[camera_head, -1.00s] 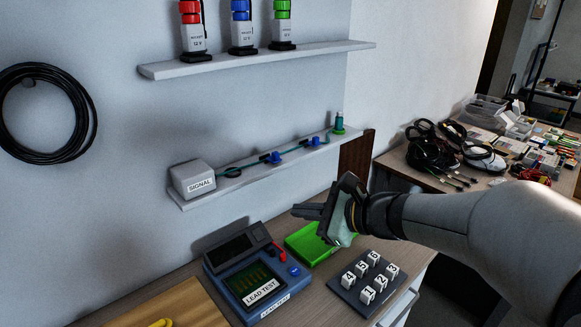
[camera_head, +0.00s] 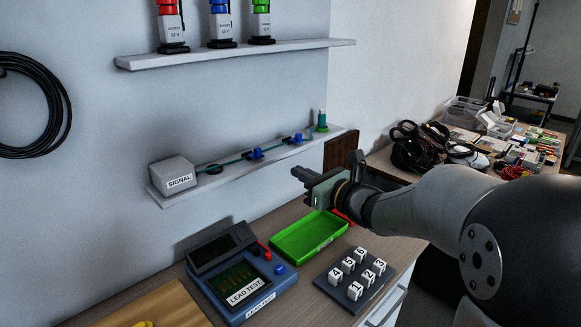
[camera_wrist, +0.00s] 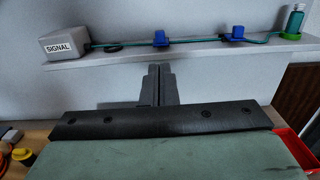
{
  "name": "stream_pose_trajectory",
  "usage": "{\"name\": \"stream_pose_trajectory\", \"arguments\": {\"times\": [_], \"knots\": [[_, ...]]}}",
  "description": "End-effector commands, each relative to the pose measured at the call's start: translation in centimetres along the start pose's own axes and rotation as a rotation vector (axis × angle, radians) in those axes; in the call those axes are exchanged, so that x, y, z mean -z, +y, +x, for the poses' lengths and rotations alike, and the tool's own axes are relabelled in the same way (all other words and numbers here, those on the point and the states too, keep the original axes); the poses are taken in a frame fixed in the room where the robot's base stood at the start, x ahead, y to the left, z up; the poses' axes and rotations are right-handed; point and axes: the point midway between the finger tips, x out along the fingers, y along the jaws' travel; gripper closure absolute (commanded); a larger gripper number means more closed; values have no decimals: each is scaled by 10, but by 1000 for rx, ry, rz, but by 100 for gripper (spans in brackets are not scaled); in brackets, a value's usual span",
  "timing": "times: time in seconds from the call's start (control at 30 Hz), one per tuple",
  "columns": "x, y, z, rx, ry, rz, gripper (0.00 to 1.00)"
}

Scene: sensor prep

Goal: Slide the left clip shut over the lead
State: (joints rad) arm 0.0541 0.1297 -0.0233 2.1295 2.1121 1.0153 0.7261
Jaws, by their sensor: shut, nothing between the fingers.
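The left clip (camera_head: 255,153), a small blue block, sits on the lower shelf (camera_head: 205,186) along the teal lead (camera_head: 236,161). In the wrist view the left clip (camera_wrist: 160,39) is just above and beyond my fingertips. A second blue clip (camera_head: 297,138) sits farther right; it also shows in the wrist view (camera_wrist: 236,33). The lead runs from the white SIGNAL box (camera_head: 174,175) past both clips to a teal plug on a green base (camera_head: 322,122). My gripper (camera_head: 296,172) is shut and empty, in front of and below the shelf, apart from the clips. I cannot tell how far each clip covers the lead.
Below are a blue LEAD TEST device (camera_head: 240,283), an empty-looking green tray (camera_head: 309,240) and a block of numbered pieces (camera_head: 354,285). A red tray (camera_wrist: 296,150) shows at the lower right of the wrist view. An upper shelf (camera_head: 236,54) holds red, blue and green units.

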Motion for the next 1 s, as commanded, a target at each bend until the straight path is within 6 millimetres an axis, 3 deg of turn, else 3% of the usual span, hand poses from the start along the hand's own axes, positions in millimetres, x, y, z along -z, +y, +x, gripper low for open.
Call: {"name": "stream_pose_trajectory", "arguments": {"times": [0.5, 0.7, 1.0], "knots": [[-2, 1, 103, -3, 2, 1, 100], [0, 1, 122, -1, 1, -1, 100], [0, 1, 125, 0, 1, -1, 100]]}}
